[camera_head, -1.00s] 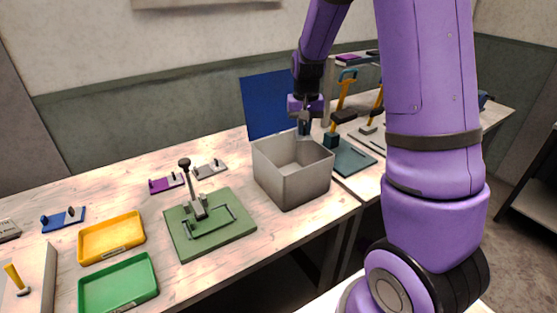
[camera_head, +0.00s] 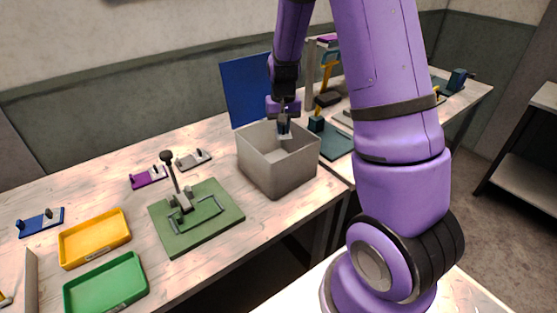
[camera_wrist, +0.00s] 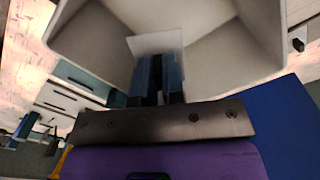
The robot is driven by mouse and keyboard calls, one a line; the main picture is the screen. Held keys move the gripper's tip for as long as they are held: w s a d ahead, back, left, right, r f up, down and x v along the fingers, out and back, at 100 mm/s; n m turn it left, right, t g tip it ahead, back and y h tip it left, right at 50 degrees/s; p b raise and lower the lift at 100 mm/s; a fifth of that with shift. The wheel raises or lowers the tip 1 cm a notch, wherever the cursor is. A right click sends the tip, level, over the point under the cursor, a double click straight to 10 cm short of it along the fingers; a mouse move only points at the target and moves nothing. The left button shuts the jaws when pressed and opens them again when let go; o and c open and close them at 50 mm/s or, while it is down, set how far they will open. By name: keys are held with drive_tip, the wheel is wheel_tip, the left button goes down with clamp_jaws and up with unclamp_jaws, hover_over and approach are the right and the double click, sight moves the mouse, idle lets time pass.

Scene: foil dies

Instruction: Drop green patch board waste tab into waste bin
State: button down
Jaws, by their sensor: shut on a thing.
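My gripper (camera_head: 284,128) is over the waste bin, a grey open-topped box (camera_head: 262,174), towards its back side. In the wrist view the dark blue fingers (camera_wrist: 158,72) are shut on a thin, pale, flat waste tab (camera_wrist: 155,42). The tab looks whitish, not green. It hangs beyond the fingertips, over the bin opening, and the bin's pale walls (camera_wrist: 215,60) surround it in that view. Part of the tab is hidden between the fingers. I cannot tell its exact height relative to the rim.
A blue upright panel (camera_head: 243,90) stands behind the bin. Left of the bin is a green plate with a lever clamp (camera_head: 200,232). Yellow (camera_head: 95,238) and green (camera_head: 106,285) trays lie further left. Tools and a dark mat (camera_head: 335,146) lie to the right.

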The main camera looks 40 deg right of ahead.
drive_tip(key=c, duration=1.1)
unclamp_jaws()
drive_tip(key=shift+c, duration=0.2)
wheel_tip(320, 180, up, 11)
drive_tip(key=shift+f, duration=0.15)
